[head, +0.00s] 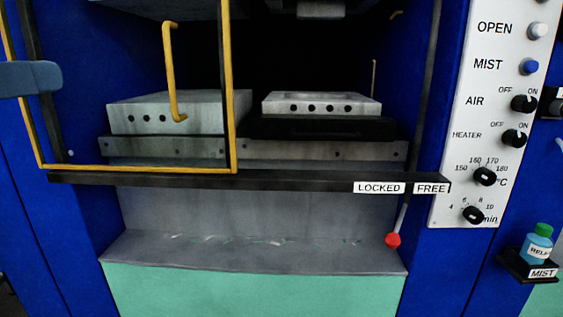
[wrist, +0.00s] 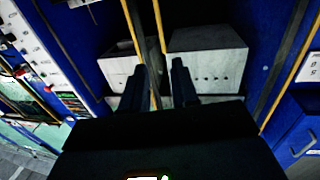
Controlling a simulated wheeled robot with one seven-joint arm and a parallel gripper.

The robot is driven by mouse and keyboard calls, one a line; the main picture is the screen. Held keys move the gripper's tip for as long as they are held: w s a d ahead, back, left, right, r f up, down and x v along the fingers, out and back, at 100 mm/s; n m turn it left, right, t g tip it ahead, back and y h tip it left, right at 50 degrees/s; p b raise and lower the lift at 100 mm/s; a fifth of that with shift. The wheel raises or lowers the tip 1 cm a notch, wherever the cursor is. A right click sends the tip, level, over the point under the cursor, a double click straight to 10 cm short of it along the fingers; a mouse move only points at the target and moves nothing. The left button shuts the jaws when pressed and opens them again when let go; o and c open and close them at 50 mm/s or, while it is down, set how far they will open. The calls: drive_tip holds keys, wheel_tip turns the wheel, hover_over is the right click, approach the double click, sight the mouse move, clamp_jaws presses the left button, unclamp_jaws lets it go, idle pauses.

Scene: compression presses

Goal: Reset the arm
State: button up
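My gripper (wrist: 161,78) shows in the wrist view with its two dark fingers apart. No object is seen held between them. A yellow bar of the press door shows in the gap; whether it lies behind or between the fingers is hard to tell. The fingers point at the press opening, with metal blocks (wrist: 207,60) beyond. In the head view the gripper is not seen. A blue-grey rounded bar (head: 32,78) enters from the left edge there; I cannot tell what it belongs to.
The yellow-framed door (head: 232,120) with a yellow handle (head: 169,75) covers the left of the press opening. A black rail (head: 270,180) crosses below, labelled LOCKED and FREE. A control panel (head: 487,110) stands right. A red-knobbed lever (head: 393,240) and blue bottle (head: 537,246) are lower right.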

drive_tip(key=w+d+f+n+y, duration=0.1)
drive_tip(key=w+d+f+n, duration=0.15)
drive_tip(key=f, duration=0.35)
drive_tip(key=w+d+f+n+y, duration=0.1)
drive_tip(key=w+f, duration=0.2)
drive_tip(key=f, duration=0.4)
drive_tip(key=s+d+f+n+g+y, duration=0.1)
drive_tip(key=d+f+n+g+y, duration=0.1)
drive_tip(key=d+f, duration=0.95)
drive_tip(key=s+d+f+n+g+y, duration=0.1)
drive_tip(key=s+d+f+n+y, duration=0.15)
drive_tip(key=d+f, duration=0.9)
drive_tip(key=s+d+f+g, duration=0.1)
drive_tip(key=s+d+f, duration=0.9)
drive_tip(key=s+f, duration=0.3)
drive_tip(key=s+d+r+m, duration=0.1)
drive_tip(key=s+d+r, duration=0.2)
drive_tip(key=s, duration=0.3)
drive_tip(key=s+d+r+m+h, duration=0.1)
drive_tip(key=s+d+r+m, duration=0.1)
drive_tip(key=s, duration=0.5)
drive_tip(key=s+d+r+m+t+h, duration=0.1)
drive_tip(key=s+d+r+m, duration=0.1)
drive_tip(key=s+d+r, duration=0.3)
drive_tip(key=shift+v, duration=1)
drive_tip(key=shift+a+r+h, duration=0.1)
drive_tip(key=shift+h, duration=0.15)
